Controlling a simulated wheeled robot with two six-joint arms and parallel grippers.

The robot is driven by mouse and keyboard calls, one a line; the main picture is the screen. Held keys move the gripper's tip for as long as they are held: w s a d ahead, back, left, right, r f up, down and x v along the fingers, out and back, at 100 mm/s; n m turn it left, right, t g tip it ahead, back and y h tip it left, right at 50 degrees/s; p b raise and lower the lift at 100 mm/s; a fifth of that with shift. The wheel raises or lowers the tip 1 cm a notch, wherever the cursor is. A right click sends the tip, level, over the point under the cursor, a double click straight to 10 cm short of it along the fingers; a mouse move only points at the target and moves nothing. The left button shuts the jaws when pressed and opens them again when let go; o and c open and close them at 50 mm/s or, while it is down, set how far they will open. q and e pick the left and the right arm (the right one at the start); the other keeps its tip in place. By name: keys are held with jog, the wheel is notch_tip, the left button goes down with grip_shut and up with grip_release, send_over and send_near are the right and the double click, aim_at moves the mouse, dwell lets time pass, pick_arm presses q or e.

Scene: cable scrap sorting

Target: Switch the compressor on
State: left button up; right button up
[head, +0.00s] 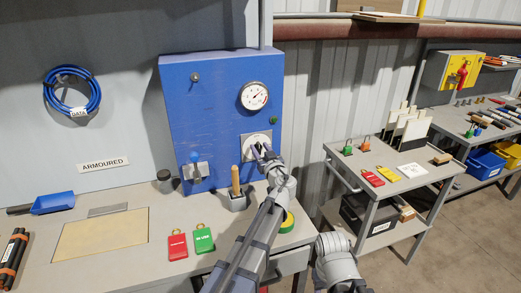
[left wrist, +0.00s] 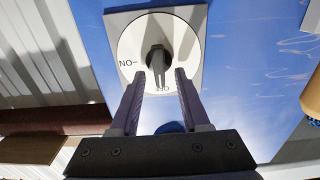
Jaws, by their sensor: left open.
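The blue compressor cabinet (head: 205,110) stands on the bench against the wall. Its rotary switch has a pale round dial (head: 248,140) on a square plate; the dial also shows in the left wrist view (left wrist: 187,45). A dark knob (left wrist: 157,58) sits at its centre. The dial lettering looks upside down there: ON at left, OFF at the bottom. The knob's handle points down at OFF. My left gripper (head: 262,152) is open in front of the dial; in the wrist view its fingers (left wrist: 160,80) flank the handle's lower end with gaps. My right gripper is not in view.
A gauge (head: 254,96) and a green button or lamp (head: 273,120) sit near the switch. A blue-knobbed lever or valve (head: 195,168) is at lower left. A wooden-handled tool (head: 236,180) stands in a holder close to my left arm.

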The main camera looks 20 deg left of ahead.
pick_arm(q)
jog(key=shift+c, duration=0.2)
grip_shut()
dwell(0.3)
jog(key=shift+w+d+f+m+b, duration=0.1)
jog(key=shift+d+f+m+b, duration=0.15)
jog(key=shift+m, duration=2.7)
jog(key=shift+w+d+f+m+b, duration=0.2)
jog(key=shift+f+m+b, duration=0.1)
jog(key=shift+m, duration=2.7)
jog(key=shift+w+d+f+m+b, duration=0.1)
jog(key=shift+d+f+m+b, duration=0.15)
jog(key=shift+m, duration=2.7)
